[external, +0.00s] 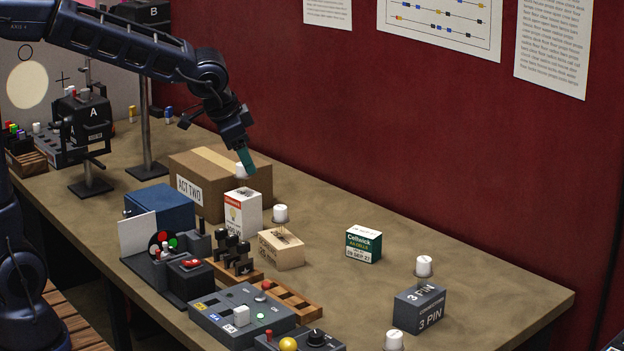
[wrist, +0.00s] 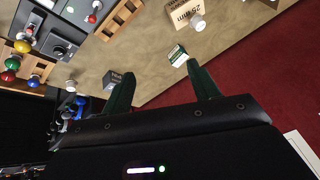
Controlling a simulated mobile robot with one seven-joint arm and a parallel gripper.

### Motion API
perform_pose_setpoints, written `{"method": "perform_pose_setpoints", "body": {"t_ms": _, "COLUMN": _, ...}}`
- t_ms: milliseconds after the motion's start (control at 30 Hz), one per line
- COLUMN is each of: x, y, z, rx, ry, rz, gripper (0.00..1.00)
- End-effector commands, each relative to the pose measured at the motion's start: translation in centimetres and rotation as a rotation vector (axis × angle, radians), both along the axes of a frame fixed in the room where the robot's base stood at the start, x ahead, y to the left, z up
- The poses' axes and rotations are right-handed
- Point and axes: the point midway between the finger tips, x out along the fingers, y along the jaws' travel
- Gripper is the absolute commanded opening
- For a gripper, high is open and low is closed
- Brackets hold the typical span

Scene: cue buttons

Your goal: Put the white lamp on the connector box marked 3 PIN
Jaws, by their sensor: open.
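My gripper (external: 246,161) is open and empty, above the right end of the ACT TWO carton. In the wrist view its two teal fingers stand wide apart (wrist: 160,74). Several small white lamps show. One lamp (external: 241,170) is just under the fingertips; I cannot tell what it rests on. Another lamp (external: 280,213) is by the wooden box, and it shows in the wrist view (wrist: 197,22). One lamp (external: 423,265) is behind the dark grey 3 PIN box (external: 419,309), another (external: 394,341) in front of it. The box's top shows no lamp. The box also shows in the wrist view (wrist: 112,80).
The ACT TWO carton (external: 190,190), a white lamp carton (external: 243,216), a wooden box (external: 281,250) and a green carton (external: 364,245) stand on the table. Control panels (external: 240,315) line the front edge. The table's back right is clear before the red wall.

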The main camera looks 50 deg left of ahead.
Motion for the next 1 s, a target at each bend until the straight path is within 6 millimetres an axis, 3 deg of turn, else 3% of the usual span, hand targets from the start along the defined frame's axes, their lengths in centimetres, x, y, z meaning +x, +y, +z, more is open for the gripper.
{"method": "perform_pose_setpoints", "body": {"t_ms": 200, "x": -6.4, "y": 5.6, "z": 1.8, "rx": -0.009, "ry": 0.001, "rz": 0.119, "gripper": 0.6}}
{"method": "perform_pose_setpoints", "body": {"t_ms": 500, "x": -15.5, "y": 11.7, "z": 2.2, "rx": -0.074, "ry": 0.012, "rz": 0.268, "gripper": 0.6}}
{"method": "perform_pose_setpoints", "body": {"t_ms": 800, "x": -23.8, "y": 15.5, "z": 0.6, "rx": -0.181, "ry": 0.03, "rz": 0.377, "gripper": 0.6}}
{"method": "perform_pose_setpoints", "body": {"t_ms": 1000, "x": -26.4, "y": 16.3, "z": -0.3, "rx": -0.223, "ry": 0.039, "rz": 0.405, "gripper": 0.6}}
